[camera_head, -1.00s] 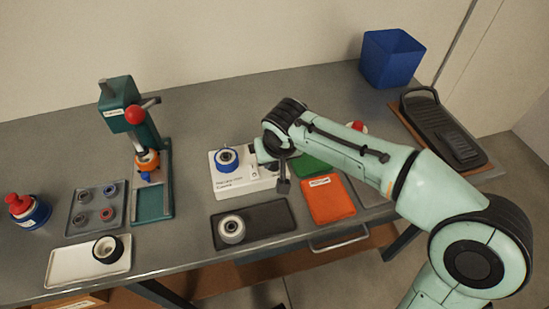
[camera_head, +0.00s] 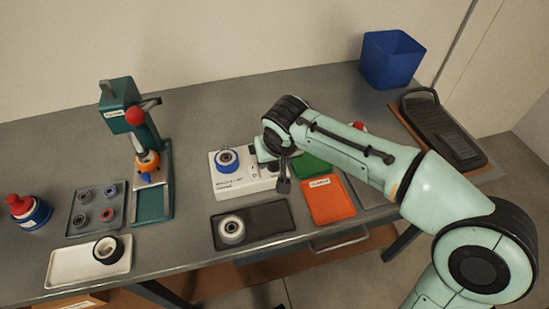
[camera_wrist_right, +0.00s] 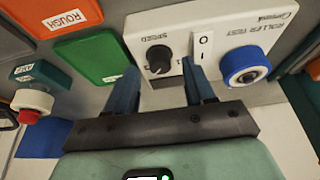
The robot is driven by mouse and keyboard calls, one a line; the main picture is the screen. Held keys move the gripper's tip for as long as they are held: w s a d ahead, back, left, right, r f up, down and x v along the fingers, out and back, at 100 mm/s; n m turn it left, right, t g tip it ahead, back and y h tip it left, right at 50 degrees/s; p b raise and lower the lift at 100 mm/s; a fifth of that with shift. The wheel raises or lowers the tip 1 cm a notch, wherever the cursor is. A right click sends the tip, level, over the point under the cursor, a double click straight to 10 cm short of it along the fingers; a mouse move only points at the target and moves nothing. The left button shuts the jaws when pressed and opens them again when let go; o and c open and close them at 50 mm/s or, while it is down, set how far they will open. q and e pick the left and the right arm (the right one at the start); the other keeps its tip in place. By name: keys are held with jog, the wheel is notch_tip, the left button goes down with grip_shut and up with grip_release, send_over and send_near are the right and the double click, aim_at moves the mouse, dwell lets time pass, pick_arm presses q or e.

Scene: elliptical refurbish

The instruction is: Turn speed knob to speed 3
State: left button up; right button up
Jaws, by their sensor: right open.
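The white roller test unit (camera_head: 232,186) stands on the bench in the head view. In the right wrist view its panel (camera_wrist_right: 218,80) carries a black speed knob (camera_wrist_right: 159,58), a rocker switch (camera_wrist_right: 203,44) and a blue-rimmed roller (camera_wrist_right: 246,67). The knob's setting is too small to read. My right gripper (camera_wrist_right: 160,72) is open, with its two fingers apart and pointing at the panel on either side of the knob's lower part. I see no clear contact. In the head view the arm hides the knob. My left gripper is not in view.
A green bin (camera_wrist_right: 100,54) and an orange bin marked ROUGH (camera_head: 328,201) lie beside the unit. A dark tray (camera_head: 270,217) with a roller lies in front. A green press (camera_head: 135,130) stands to the left.

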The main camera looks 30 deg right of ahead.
jog(key=p+v, duration=0.2)
jog(key=v, duration=1)
